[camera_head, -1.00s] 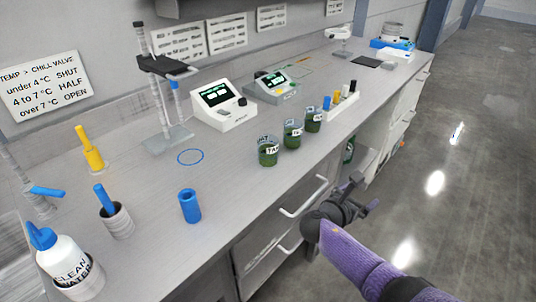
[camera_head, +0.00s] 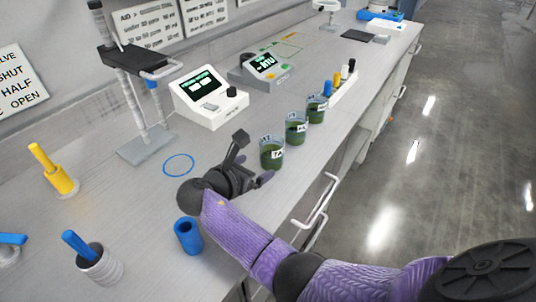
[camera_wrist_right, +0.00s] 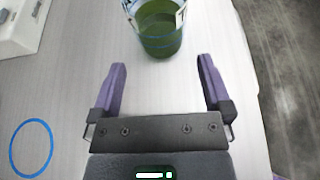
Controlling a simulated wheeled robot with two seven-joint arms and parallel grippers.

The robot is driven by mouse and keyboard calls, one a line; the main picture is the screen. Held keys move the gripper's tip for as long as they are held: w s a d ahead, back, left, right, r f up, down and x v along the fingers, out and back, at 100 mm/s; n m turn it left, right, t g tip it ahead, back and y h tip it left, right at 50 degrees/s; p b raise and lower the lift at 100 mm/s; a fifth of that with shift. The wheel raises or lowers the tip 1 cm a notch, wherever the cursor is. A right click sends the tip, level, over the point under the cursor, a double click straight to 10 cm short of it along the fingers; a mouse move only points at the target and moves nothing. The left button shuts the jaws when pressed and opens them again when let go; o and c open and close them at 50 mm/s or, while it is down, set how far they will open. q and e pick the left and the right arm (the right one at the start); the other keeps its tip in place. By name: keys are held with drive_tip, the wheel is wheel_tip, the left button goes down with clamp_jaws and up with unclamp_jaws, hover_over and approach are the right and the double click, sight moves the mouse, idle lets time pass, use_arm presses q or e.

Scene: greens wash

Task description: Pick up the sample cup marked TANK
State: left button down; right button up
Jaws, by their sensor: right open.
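Three clear sample cups of green liquid stand in a row on the bench: a near cup (camera_head: 271,155), a middle cup (camera_head: 296,130) and a far cup (camera_head: 316,109). Each has a white label; the near one's seems to start with "TA", but none reads in full. My right gripper (camera_head: 254,163) is open and empty, low over the bench just left of the near cup. In the right wrist view the open fingers (camera_wrist_right: 162,68) point toward a green cup (camera_wrist_right: 158,30), which stands just beyond the tips, roughly centred. My left gripper is not in view.
A blue cylinder (camera_head: 187,236) stands close beside my right arm. A blue ring (camera_head: 179,165) is marked on the bench. A white meter (camera_head: 210,98) and a grey meter (camera_head: 265,68) stand behind. A rack with small bottles (camera_head: 342,88) is beyond the far cup.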

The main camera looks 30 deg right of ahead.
sight(264, 162)
drive_tip(key=b+x, duration=0.2)
drive_tip(key=x, duration=0.4)
drive_tip(key=shift+f, duration=0.25)
drive_tip(key=shift+w+d, duration=0.2)
drive_tip(key=shift+d, duration=0.25)
drive_tip(key=c, duration=1.1)
